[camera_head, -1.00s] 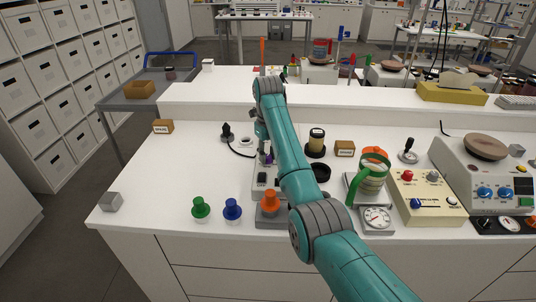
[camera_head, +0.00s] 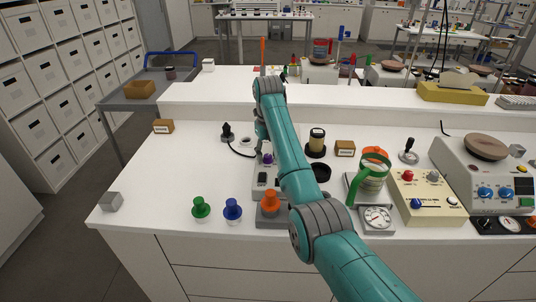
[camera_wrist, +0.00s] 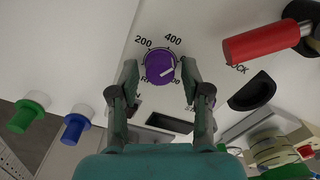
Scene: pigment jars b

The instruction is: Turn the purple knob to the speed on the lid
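The purple knob (camera_wrist: 160,67) sits on a pale panel in the wrist view, with "200" and "400" printed above it and other marks partly hidden below. Its white pointer line is directed right and slightly up, below the "400". The knob also shows in the head view (camera_head: 268,158), beside my arm. My gripper (camera_wrist: 159,72) is open, with one finger on each side of the knob and a visible gap on both sides; the fingers look empty. In the head view my arm mostly hides the gripper. A dark jar with a pale label (camera_head: 317,140) stands right of my arm; no lid writing is readable.
A red handle (camera_wrist: 262,43) lies near the "LOCK" print, right of the knob. Green (camera_head: 201,208) and blue (camera_head: 233,209) knobs stand in front. The bench's left side is mostly clear.

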